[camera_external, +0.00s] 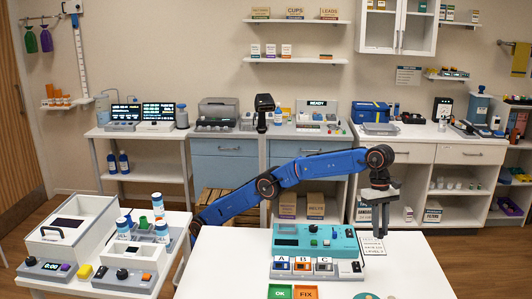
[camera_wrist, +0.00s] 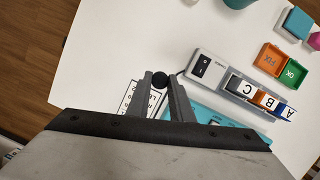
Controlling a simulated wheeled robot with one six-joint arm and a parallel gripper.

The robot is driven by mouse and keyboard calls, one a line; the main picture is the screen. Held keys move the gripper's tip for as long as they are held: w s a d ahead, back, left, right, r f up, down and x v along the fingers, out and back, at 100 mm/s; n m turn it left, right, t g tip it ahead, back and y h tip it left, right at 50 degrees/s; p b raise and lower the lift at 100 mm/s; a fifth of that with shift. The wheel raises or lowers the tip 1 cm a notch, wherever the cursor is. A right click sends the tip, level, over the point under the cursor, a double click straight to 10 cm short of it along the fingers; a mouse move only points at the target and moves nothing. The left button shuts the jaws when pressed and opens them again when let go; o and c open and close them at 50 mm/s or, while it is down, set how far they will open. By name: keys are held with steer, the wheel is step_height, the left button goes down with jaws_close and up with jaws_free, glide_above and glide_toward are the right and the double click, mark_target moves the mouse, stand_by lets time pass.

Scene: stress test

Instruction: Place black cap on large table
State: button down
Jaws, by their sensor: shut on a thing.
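A small round black cap (camera_wrist: 160,79) is between the fingertips of my gripper (camera_wrist: 160,84) in the wrist view. My gripper is shut on it. In the outside view my gripper (camera_external: 380,228) points down over the far edge of a large white table (camera_external: 440,262), just right of the teal device. The cap is too small to make out there. The white table top also shows in the wrist view (camera_wrist: 120,40). I cannot tell how high the cap is above the table.
A teal device (camera_external: 318,243) with bins marked A, B and C stands left of my gripper. A printed card (camera_external: 372,246) lies by the fingers. Green OK (camera_external: 279,292) and orange FIX (camera_external: 306,292) trays sit in front. The table's right side is clear.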

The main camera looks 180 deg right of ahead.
mark_target(383, 259)
steer(key=shift+n, duration=0.4)
steer(key=shift+s+a+f, duration=0.4)
steer(key=shift+a+f, duration=0.2)
steer(key=shift+f, duration=1.35)
steer(key=shift+s+a+f, duration=0.45)
steer(key=shift+a+f, duration=0.15)
steer(key=shift+f, duration=1.35)
steer(key=shift+s+a+f, duration=0.4)
steer(key=shift+a+f, duration=0.2)
steer(key=shift+f, duration=1.35)
steer(key=c, duration=1.6)
jaws_free()
steer(key=shift+f, duration=0.1)
steer(key=v, duration=1.2)
steer(key=shift+d, duration=0.1)
